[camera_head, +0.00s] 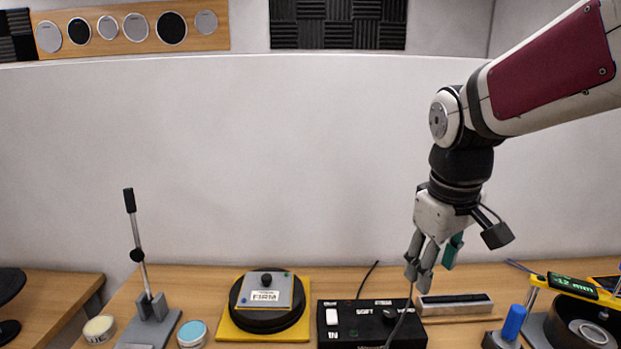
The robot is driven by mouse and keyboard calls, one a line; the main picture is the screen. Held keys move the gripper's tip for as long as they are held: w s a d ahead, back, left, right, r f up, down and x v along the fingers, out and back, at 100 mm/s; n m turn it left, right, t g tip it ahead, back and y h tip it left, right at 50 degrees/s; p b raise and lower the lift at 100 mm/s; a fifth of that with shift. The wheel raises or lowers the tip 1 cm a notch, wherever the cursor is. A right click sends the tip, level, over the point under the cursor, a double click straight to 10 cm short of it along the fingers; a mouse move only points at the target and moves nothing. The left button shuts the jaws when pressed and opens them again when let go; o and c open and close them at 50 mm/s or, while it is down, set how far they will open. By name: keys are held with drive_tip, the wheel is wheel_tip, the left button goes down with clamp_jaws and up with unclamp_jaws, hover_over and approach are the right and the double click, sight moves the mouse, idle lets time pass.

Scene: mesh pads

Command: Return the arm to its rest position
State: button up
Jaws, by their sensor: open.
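My gripper (434,268) hangs from my arm at the right, fingers pointing down. Its fingers are apart and nothing shows between them. It is above the back right part of the bench, over the gap between a black control box (341,325) and a grey block (455,305). My arm comes in from the upper right with a dark red panel. The exact height of the fingertips above the bench is hard to tell.
A yellow pad (235,330) with a black disc labelled FIRM stands left of the box. A tall lever stand (150,320) and two small tins are farther left. A blue-handled tool (514,322) and a gauge (572,287) stand right. Free air lies above the left bench.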

drive_tip(key=s+m+t, duration=0.2)
drive_tip(key=s+m, duration=0.3)
drive_tip(key=s, duration=1.1)
drive_tip(key=shift+s+r+t+y, duration=0.3)
drive_tip(key=shift+s+y, duration=0.05)
drive_tip(key=shift+y, duration=0.05)
